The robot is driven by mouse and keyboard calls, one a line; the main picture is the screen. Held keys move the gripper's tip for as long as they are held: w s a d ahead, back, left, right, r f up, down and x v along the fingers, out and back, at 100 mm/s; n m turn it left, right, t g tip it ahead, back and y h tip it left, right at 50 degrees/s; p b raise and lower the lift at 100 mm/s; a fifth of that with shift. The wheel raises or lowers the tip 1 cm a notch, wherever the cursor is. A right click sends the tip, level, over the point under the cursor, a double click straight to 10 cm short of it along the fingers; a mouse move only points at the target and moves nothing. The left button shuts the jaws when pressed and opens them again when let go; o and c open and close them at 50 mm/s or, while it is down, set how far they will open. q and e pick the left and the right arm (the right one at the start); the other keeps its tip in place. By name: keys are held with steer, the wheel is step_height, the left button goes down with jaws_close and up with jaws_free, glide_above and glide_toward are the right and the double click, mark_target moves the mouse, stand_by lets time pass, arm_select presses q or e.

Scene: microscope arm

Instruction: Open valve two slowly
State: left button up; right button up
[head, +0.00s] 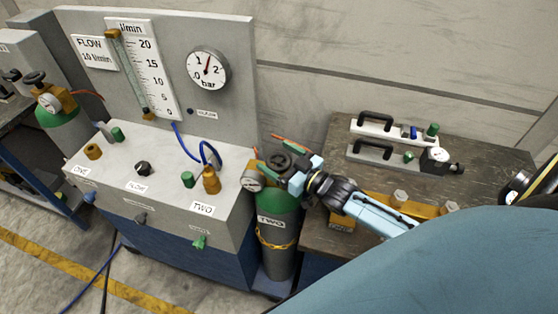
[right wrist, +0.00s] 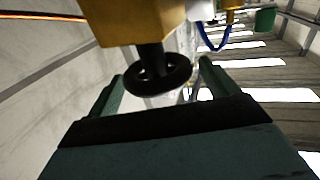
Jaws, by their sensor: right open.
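The cylinder labelled TWO (head: 280,248) has a green top and stands between the grey panel bench and the dark table. A brass valve body with a round gauge (head: 254,180) and a black handwheel (head: 277,161) sits on top of it. My right gripper (head: 292,170) is at the handwheel, coming in from the right. In the right wrist view, the black handwheel (right wrist: 158,78) hangs from the brass valve body (right wrist: 140,20). It lies between the two spread fingers of my right gripper (right wrist: 160,82), with visible gaps on both sides. My left gripper is out of view.
The grey panel bench (head: 150,175) carries a flow tube (head: 131,72), a bar gauge (head: 208,70) and fittings with blue hoses. The dark table (head: 480,165) on the right holds handled blocks. Another green cylinder (head: 65,130) with a gauge stands at left.

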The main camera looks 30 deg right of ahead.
mark_target(279, 160)
step_height(279, 160, up, 9)
steer(key=shift+f+p, duration=0.2)
steer(key=shift+p, duration=0.15)
stand_by(0.7)
